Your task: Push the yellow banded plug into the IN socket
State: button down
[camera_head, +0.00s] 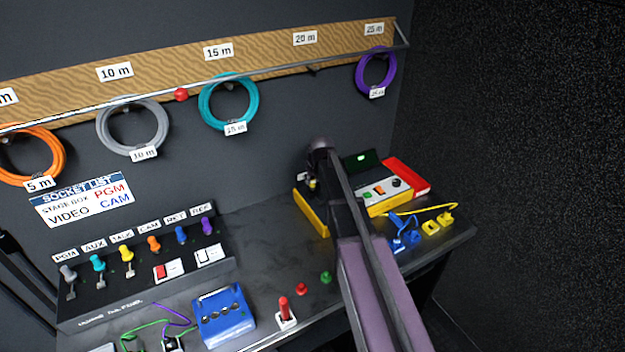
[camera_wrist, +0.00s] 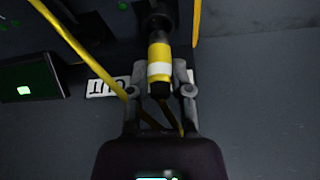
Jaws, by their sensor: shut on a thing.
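The yellow plug with a white band (camera_wrist: 159,58) is between the fingers of my gripper (camera_wrist: 162,78) in the wrist view, and the gripper is shut on it. The plug's far end meets a dark round part (camera_wrist: 156,20); I cannot tell whether that is the IN socket or how deep the plug sits. A white label with black letters (camera_wrist: 108,88), upside down in this view, lies left of the fingers. In the head view my gripper is at the yellow-sided tester (camera_head: 312,212), mostly hidden by my arm. The IN socket is not clearly seen.
A small green-lit screen (camera_head: 361,158) and a red block (camera_head: 408,174) are at the tester. Blue plugs (camera_head: 404,240) and yellow connectors (camera_head: 438,222) lie to its right. A yellow cable (camera_wrist: 80,45) crosses the wrist view. A blue box (camera_head: 223,316) stands at the front left.

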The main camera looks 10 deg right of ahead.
jog(key=shift+f+b, duration=1.1)
jog(key=shift+f, duration=0.05)
jog(key=shift+c, duration=2.2)
grip_release()
jog(key=shift+r, duration=0.15)
notch_tip(320, 180, up, 8)
jog(key=p, duration=0.8)
jog(key=s+f+m+g, duration=0.1)
jog(key=s+g, duration=0.3)
jog(key=s, duration=2.5)
jog(key=shift+a+f+m+g+h, duration=0.2)
jog(key=shift+a+m+g+h, duration=0.1)
jog(key=shift+m+h, duration=0.15)
